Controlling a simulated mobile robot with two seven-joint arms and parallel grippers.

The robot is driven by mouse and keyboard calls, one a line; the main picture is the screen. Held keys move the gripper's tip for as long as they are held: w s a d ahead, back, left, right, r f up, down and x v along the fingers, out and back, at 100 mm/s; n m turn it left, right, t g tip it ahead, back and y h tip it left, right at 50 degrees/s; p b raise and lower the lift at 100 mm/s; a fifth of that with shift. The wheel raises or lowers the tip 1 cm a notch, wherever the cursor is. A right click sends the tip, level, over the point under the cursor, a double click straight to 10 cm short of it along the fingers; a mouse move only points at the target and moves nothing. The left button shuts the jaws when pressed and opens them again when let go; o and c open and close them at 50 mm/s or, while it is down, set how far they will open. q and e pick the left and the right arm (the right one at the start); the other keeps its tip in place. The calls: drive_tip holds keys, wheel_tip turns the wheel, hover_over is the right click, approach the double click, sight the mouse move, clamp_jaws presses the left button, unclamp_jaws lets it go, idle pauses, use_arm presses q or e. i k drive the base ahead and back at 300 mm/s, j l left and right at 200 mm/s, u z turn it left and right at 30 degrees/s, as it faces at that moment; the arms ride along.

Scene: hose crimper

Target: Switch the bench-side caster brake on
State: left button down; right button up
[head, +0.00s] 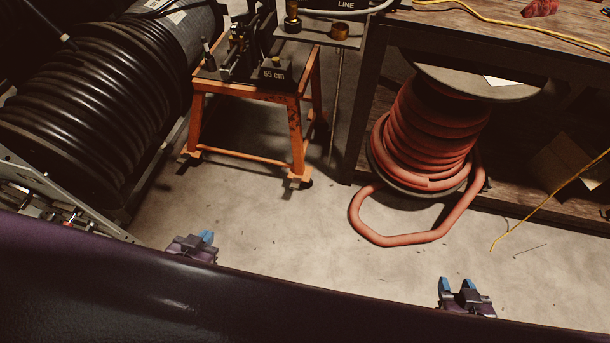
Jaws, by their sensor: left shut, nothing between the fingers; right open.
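An orange stand (297,143) carries a dark hose crimper (245,50) and a block marked "55 cm" (274,70). Its bench-side legs stand close to the wooden bench (480,18). A small dark caster (306,183) shows under the near bench-side foot. Its brake lever is too small and dark to make out. My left gripper (207,238) is shut and empty, low in the picture, below and left of that caster. My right gripper (459,286) is open and empty at the lower right, well away from the stand. Its fingertips are apart.
A red hose reel (430,130) stands beside the bench leg, with a hose loop (400,240) on the floor. A large black hose drum (90,110) fills the left. Bare concrete floor (320,245) lies between the stand and my grippers. A yellow cord (550,195) hangs at right.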

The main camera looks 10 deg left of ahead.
sight(295, 183)
drive_tip(key=i+l, duration=0.5)
drive_tip(key=l, duration=0.2)
drive_tip(key=i, duration=0.5)
drive_tip(key=u, duration=0.05)
